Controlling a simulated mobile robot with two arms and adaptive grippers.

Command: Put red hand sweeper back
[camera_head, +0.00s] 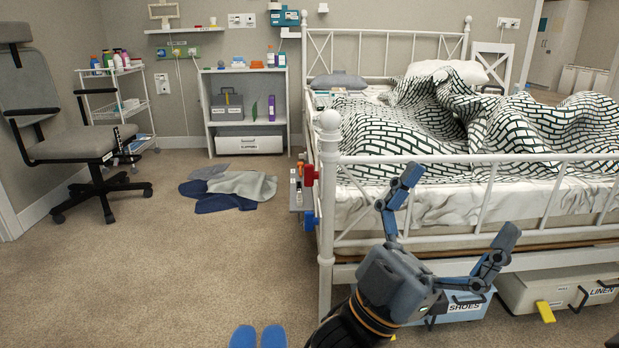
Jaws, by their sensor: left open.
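A small red object (309,175) is at the left side of the bed's foot post, by a small side shelf. It is too small and partly hidden to tell if it is the red hand sweeper. No other red sweeper is clear in view. My left gripper (462,200) is open in front of the bed's foot rail, its two fingers spread wide. Nothing shows between the fingers except the bed behind them. The gripper is to the right of the red object and apart from it. My right gripper is not clearly in view.
The white bed frame (326,225) stands close ahead. A SHOES box (462,307) and a LINEN box (565,287) are low under it. Blue slippers (257,337) and a clothes pile (235,187) lie on the floor. An office chair (82,146) stands left. The left-middle carpet is clear.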

